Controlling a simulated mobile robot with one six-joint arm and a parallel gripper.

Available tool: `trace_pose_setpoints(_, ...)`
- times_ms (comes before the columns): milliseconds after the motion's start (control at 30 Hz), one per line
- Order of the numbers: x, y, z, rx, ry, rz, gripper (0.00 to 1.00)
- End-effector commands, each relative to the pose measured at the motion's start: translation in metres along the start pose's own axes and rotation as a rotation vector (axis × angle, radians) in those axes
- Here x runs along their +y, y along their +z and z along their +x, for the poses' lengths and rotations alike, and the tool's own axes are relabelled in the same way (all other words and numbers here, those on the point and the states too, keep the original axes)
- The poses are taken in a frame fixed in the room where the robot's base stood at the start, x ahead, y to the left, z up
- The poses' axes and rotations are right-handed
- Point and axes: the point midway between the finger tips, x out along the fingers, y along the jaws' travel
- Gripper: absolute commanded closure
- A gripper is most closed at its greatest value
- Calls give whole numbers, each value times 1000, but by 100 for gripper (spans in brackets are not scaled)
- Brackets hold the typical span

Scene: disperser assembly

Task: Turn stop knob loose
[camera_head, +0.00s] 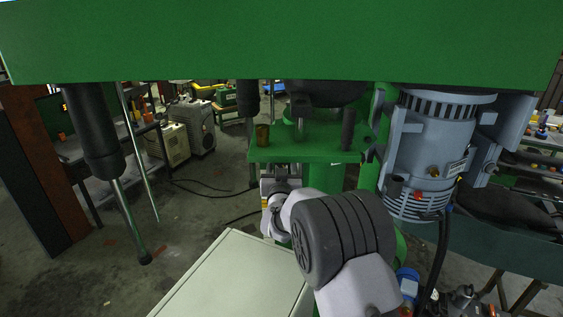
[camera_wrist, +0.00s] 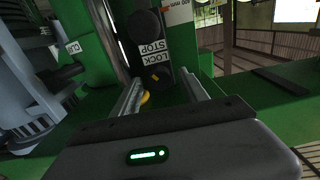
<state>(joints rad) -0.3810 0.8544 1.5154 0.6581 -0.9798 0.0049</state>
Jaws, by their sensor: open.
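My gripper (camera_wrist: 162,78) is open in the wrist view, with its two fingers apart and nothing held between them. A dark panel with a STOP LOCK label (camera_wrist: 154,51) appears upside down just beyond the fingertips. A round black knob (camera_wrist: 143,24) sits above the label in the picture. A small yellow mark (camera_wrist: 155,76) shows below the label, and a yellow round part (camera_wrist: 145,98) shows beside the left finger, partly hidden by it. I cannot tell for sure which part is the stop knob. In the head view my arm hides this area.
The green disperser's bracket (camera_head: 310,145) stands behind my arm, with a grey motor (camera_head: 432,140) to the right. A green beam (camera_head: 280,40) crosses the top. A pale box top (camera_head: 235,280) lies at lower front. Open floor (camera_head: 60,270) lies to the left.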

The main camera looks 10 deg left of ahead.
Motion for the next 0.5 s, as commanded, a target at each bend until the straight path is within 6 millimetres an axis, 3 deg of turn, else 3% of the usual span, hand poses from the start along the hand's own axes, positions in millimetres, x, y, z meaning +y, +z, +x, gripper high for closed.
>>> trace_pose_setpoints(267, 0, 0, 3, 0, 0, 0, 49)
trace_pose_setpoints(500, 0, 0, 2, 0, 0, 0, 94)
